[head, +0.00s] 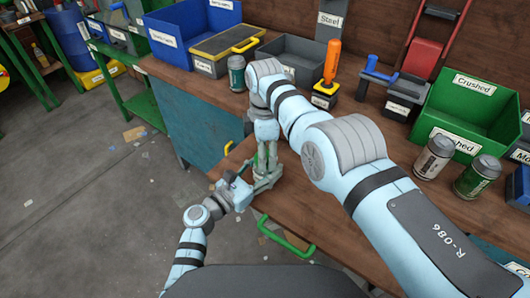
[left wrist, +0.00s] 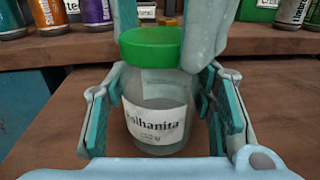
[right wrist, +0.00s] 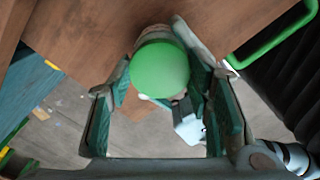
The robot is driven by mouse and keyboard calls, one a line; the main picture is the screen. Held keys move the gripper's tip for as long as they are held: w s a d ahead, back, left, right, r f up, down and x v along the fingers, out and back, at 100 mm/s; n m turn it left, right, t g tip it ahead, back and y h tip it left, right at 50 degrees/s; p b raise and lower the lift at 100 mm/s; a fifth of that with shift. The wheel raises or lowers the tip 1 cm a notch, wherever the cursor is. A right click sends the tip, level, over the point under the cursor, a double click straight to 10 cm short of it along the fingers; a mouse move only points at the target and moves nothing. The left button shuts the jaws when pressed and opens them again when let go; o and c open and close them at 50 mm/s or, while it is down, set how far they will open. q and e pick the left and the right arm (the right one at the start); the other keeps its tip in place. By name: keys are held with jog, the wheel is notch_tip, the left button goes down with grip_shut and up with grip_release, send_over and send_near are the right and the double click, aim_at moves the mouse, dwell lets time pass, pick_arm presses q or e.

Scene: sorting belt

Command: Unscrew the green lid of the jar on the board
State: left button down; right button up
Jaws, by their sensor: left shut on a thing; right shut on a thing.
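A clear jar (left wrist: 155,115) with a white label stands upright on brown wood in the left wrist view, topped by a green lid (left wrist: 152,45). My left gripper (left wrist: 165,100) is shut on the jar body, one finger on each side. My right gripper (right wrist: 162,75) comes from above and is shut on the lid (right wrist: 160,68), seen from the top in the right wrist view. The lid sits on the jar with no visible gap. In the head view both grippers meet near the bench's front edge, and they mostly hide the jar.
A green "Crushed" bin (head: 487,85) and two cans (head: 435,156) (head: 477,176) stand on the right of the bench. Another can (head: 237,74), an orange-handled tool (head: 332,62) and grey bins stand behind. A green handle (head: 286,239) juts from the front edge.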

jog(key=shift+r, duration=1.05)
jog(key=shift+r, duration=2.05)
pick_arm(q)
jog(key=c, duration=0.6)
grip_release()
jog(key=shift+c, duration=0.2)
